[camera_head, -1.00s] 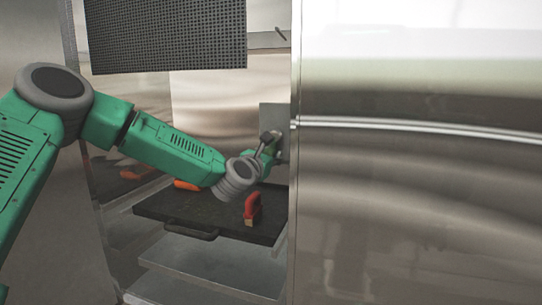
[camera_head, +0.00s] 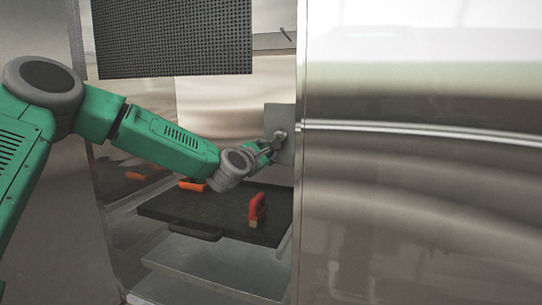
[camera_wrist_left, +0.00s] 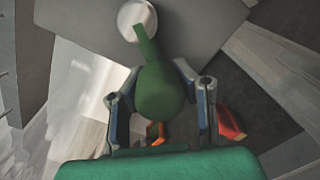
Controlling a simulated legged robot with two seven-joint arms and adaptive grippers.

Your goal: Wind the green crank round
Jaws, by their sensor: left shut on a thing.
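The green crank shows in the left wrist view (camera_wrist_left: 160,90): a rounded green knob on a narrow green arm that runs up to a pale round hub (camera_wrist_left: 136,18) on a grey plate. My left gripper (camera_wrist_left: 160,110) has one finger on each side of the knob and is shut on it. In the head view my left gripper (camera_head: 266,150) is at the grey plate (camera_head: 279,118) by the steel panel's edge, and the crank is mostly hidden there by the gripper. My right gripper is in neither view.
Below the gripper is a dark tray (camera_head: 215,212) with a red-handled tool (camera_head: 257,208) and an orange item (camera_head: 192,185). A large steel panel (camera_head: 420,200) closes off the right. A perforated dark panel (camera_head: 172,38) hangs above. Metal shelves (camera_head: 215,268) lie below the tray.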

